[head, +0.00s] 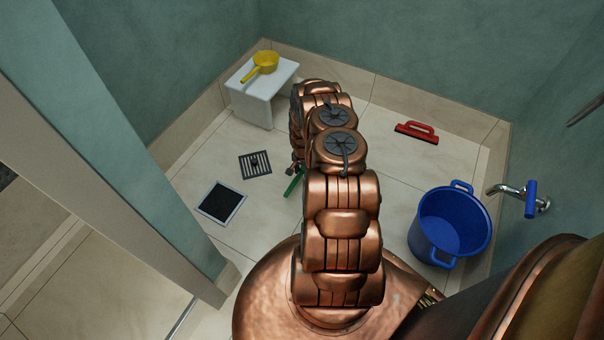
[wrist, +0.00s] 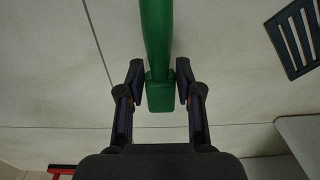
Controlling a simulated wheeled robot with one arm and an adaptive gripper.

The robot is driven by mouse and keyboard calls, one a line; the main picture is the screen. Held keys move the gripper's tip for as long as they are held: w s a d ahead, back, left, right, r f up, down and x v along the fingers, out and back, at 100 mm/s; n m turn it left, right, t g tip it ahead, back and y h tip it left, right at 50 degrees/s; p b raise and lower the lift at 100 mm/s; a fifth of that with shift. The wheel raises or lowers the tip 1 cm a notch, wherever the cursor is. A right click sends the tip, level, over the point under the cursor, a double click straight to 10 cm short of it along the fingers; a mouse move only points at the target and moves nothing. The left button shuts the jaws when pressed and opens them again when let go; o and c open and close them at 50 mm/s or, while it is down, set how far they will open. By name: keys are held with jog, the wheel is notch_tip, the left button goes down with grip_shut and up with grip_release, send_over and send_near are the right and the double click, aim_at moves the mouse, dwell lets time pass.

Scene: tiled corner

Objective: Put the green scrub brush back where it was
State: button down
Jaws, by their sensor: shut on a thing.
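The green scrub brush (wrist: 157,45) is between the fingers of my gripper (wrist: 160,85) in the wrist view. Its green handle runs up out of the top of that view, and its far end is cut off. My gripper is shut on the handle near its squared end. In the head view only a short green piece of the brush (head: 294,182) shows, left of my copper arm, over the tiled floor. My arm hides most of the gripper there. I cannot tell how high the brush is above the floor.
A dark drain opening (head: 221,203) lies left, with its slotted grate (head: 255,164) beside it. A white stool (head: 256,104) bears a yellow scoop (head: 264,62). A blue bucket (head: 425,225) stands right, near a tap (head: 518,195).

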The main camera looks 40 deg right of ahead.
jog(key=shift+f, duration=1.15)
jog(key=shift+f+b, duration=0.2)
jog(key=shift+b, duration=0.1)
jog(key=c, duration=0.8)
grip_release()
jog(key=shift+o, duration=0.2)
